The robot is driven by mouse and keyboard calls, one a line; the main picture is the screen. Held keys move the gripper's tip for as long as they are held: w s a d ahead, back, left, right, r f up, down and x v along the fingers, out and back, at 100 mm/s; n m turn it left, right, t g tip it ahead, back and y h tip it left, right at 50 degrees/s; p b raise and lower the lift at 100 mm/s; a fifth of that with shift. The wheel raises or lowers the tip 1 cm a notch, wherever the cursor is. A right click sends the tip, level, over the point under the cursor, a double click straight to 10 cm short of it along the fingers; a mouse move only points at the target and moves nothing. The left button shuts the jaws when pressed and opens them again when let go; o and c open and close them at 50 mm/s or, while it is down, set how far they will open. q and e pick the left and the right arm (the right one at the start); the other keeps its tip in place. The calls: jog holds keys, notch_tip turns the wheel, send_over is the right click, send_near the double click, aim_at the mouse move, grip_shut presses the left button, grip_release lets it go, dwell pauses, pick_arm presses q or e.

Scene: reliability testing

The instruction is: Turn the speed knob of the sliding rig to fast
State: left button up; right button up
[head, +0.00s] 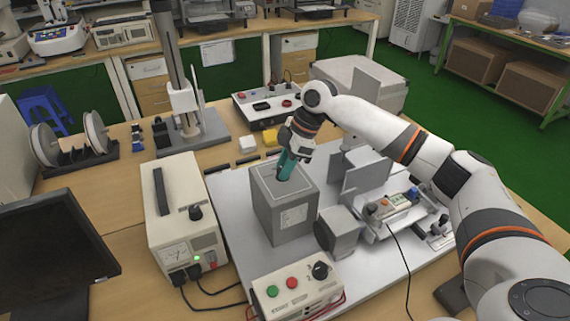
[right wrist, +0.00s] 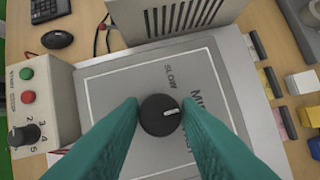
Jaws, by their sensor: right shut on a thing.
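The sliding rig's grey box (head: 290,222) stands on a white base plate, with a dark round speed knob (right wrist: 160,115) on its top face. In the right wrist view the knob's white mark points right, and a "SLOW" label (right wrist: 171,76) sits beyond it. Other lettering beside it is partly covered by a finger. My right gripper (head: 285,167) reaches down onto the box top. Its teal fingers are shut on the knob, one on each side. The fingers hide the knob in the head view. No "fast" label is readable. My left gripper is out of view.
A control box (head: 297,290) with green and red buttons and its own black knob stands in front. A white power unit (head: 180,215) is at left, a dark monitor (head: 50,250) further left. A metal slide fixture (head: 395,210) is right of the grey box. Cables cross the front.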

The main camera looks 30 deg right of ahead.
jog(key=m+t+h+p, duration=0.1)
jog(key=m+p, duration=0.2)
jog(key=p, duration=0.2)
jog(key=m+t+p, duration=0.1)
jog(key=m+p, duration=0.3)
jog(key=p, duration=0.1)
jog(key=m+h+p, duration=0.1)
jog(key=m+p, duration=0.2)
jog(key=p, duration=0.3)
jog(key=shift+s+a+r+t+h, duration=0.2)
jog(key=shift+a+r+t+h, duration=0.1)
jog(key=shift+t, duration=0.1)
jog(key=shift+f+m+h+p, duration=0.2)
jog(key=shift+m+h+p, duration=0.1)
jog(key=shift+m+p, duration=0.65)
jog(key=o, duration=1)
jog(key=shift+f, duration=0.1)
jog(key=b+v, duration=0.2)
jog(key=v, duration=1)
jog(key=shift+s, duration=0.1)
